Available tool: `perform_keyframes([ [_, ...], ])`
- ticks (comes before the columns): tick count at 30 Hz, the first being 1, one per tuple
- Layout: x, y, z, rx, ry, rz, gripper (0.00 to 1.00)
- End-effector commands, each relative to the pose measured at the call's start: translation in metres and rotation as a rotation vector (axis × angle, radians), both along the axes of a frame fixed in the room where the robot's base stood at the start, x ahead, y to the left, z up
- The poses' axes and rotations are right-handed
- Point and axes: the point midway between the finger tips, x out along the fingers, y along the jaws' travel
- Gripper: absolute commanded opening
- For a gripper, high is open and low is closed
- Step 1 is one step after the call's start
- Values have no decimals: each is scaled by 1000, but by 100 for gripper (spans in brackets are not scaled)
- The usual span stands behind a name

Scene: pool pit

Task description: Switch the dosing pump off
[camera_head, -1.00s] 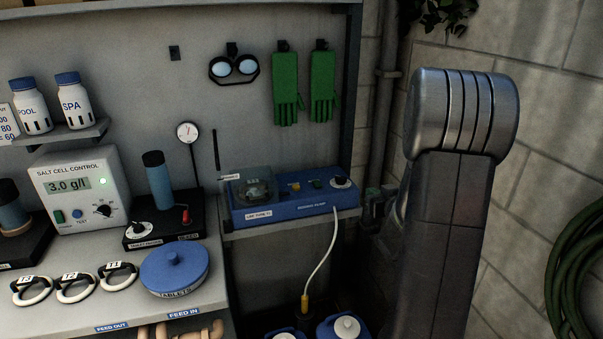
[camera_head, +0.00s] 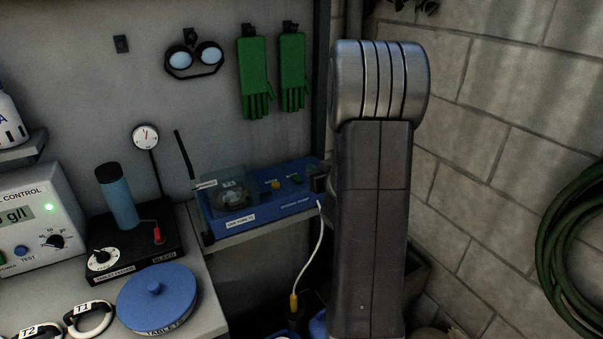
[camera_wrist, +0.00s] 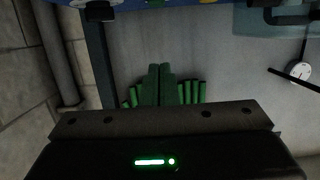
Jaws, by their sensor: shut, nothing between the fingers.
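The blue dosing pump (camera_head: 268,209) sits on a small shelf against the back wall. It has a clear housing at its left, and yellow and green buttons on top. Its right end, with a dark knob (camera_head: 319,183), is beside my arm and partly hard to make out. In the wrist view, which is upside down, the pump's blue edge (camera_wrist: 180,3) runs along the top, with the black knob (camera_wrist: 100,12) at upper left. My gripper (camera_wrist: 157,67) is shut and empty, apart from the pump. In the head view my arm hides it.
Green gloves (camera_head: 254,75) and goggles (camera_head: 194,60) hang on the wall. A white tube (camera_head: 318,245) drops from the pump. A green hose hangs right.

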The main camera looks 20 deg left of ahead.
Motion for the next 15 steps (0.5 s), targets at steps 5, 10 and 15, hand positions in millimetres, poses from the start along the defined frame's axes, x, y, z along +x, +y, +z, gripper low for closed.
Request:
perform_keyframes([
  [5,13,16,-4,0,2,3,0],
  [10,34,40,-12,0,1,3,0],
  [15,55,64,-19,0,1,3,0],
])
